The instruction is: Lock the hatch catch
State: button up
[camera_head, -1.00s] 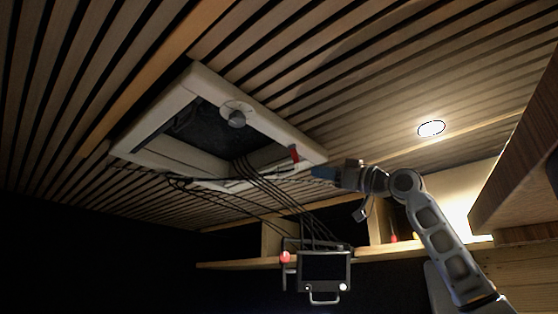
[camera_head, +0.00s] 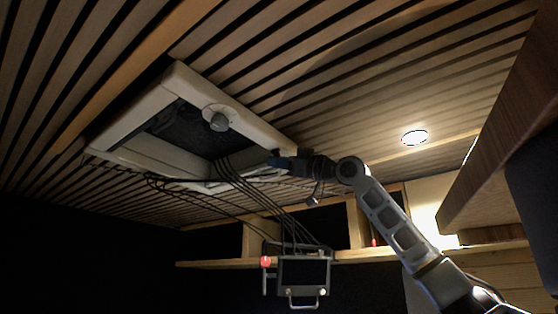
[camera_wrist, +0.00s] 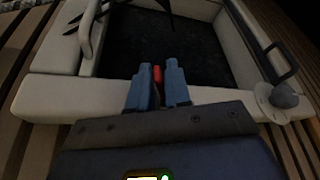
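The pale hatch frame (camera_head: 172,84) surrounds a dark panel (camera_head: 186,128) in the slatted ceiling. In the wrist view, the small red catch (camera_wrist: 157,74) shows between my gripper's two blue fingers, at the inner edge of the near frame bar (camera_wrist: 60,103). My gripper (camera_head: 275,160) is at the right corner of the hatch and hides the catch in the head view. In the wrist view my gripper (camera_wrist: 158,74) is open, with a narrow gap on either side of the red catch. Contact with the catch cannot be made out.
A round grey knob (camera_head: 219,122) sits on the hatch frame, also seen at right in the wrist view (camera_wrist: 285,97). Black cables (camera_head: 250,199) hang below the hatch towards a monitor (camera_head: 304,270) with a red knob. A wooden cabinet (camera_head: 505,150) stands at right.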

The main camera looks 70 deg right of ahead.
grip_shut()
